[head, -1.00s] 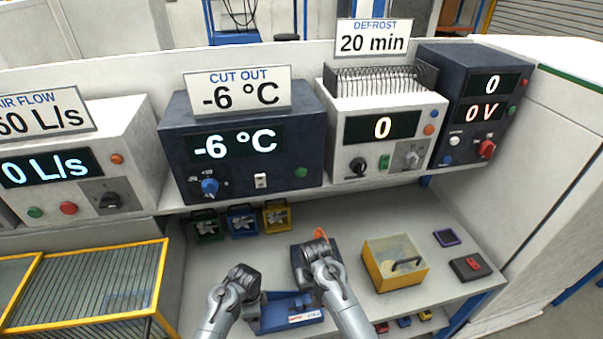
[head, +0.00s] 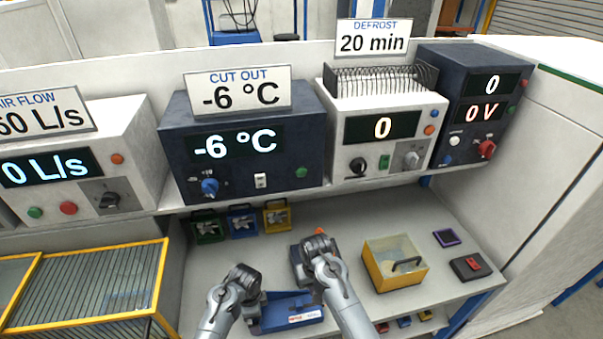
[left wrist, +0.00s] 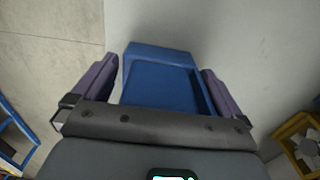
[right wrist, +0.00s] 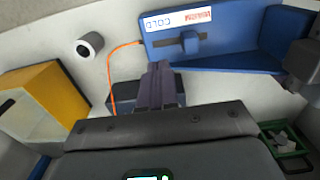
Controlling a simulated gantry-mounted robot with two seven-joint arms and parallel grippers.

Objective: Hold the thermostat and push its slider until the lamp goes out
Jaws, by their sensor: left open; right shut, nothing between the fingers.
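The blue thermostat (head: 285,318) lies on the lower bench, its white label facing me. In the right wrist view the thermostat (right wrist: 225,22) shows the label upside down and a dark slider knob (right wrist: 189,42) in a slot. My left gripper (left wrist: 158,92) is open, its fingers on either side of the thermostat's blue body (left wrist: 160,88), with gaps visible. My right gripper (right wrist: 160,72) is shut and empty, its tips close to the slider; I cannot tell whether they touch. An orange cable (right wrist: 112,75) runs from the thermostat towards a dark box (right wrist: 120,103). I cannot make out the lamp's state.
A yellow box (head: 378,280) with a clear top stands right of my right gripper. Several small crates stand at the back, under the instrument shelf. A yellow-framed grille (head: 90,290) is at left.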

